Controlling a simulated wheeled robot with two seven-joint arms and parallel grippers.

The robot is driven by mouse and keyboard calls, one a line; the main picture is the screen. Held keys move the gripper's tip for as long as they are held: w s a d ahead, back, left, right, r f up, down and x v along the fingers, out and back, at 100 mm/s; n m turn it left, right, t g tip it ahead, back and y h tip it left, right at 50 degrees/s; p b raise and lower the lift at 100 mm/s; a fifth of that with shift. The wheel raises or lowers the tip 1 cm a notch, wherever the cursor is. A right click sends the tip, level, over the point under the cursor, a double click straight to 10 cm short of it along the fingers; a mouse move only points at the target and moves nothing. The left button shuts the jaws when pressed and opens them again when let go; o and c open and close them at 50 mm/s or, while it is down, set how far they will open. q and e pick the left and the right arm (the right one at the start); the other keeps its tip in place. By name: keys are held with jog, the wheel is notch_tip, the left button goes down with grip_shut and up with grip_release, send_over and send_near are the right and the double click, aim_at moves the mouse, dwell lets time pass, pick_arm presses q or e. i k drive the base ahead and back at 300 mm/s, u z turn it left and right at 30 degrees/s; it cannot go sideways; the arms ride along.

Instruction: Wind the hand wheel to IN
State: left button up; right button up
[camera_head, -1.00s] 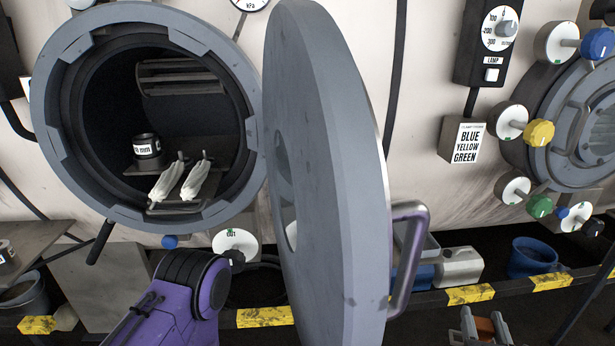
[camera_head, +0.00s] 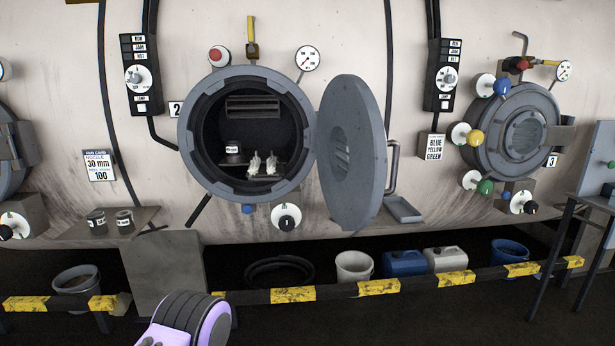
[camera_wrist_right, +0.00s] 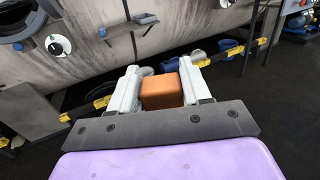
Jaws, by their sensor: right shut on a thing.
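A round white dial with a black knob (camera_head: 286,217) sits on the wall below the open vessel (camera_head: 190,130), in the head view. I cannot tell for sure whether it is the hand wheel, and its lettering is too small to read. A similar dial (camera_wrist_right: 58,45) shows at upper left in the right wrist view. My right gripper (camera_wrist_right: 162,88) is shut on an orange block (camera_wrist_right: 162,91), held clear of the wall and the dials. My left gripper is not in view; only a purple link of my arm shows at the bottom of the head view.
The vessel's round door (camera_head: 350,150) stands open to the right. Inside are a dark can (camera_head: 234,152) and two white bundles (camera_head: 262,166). A yellow-black rail (camera_head: 380,287) runs low in front of several tubs. A shelf with two cans (camera_head: 125,222) juts out at left.

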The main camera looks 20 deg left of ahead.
aim_at(287, 223)
jog(key=u, duration=2)
jog(key=i, duration=1.85)
jog(key=z, duration=0.5)
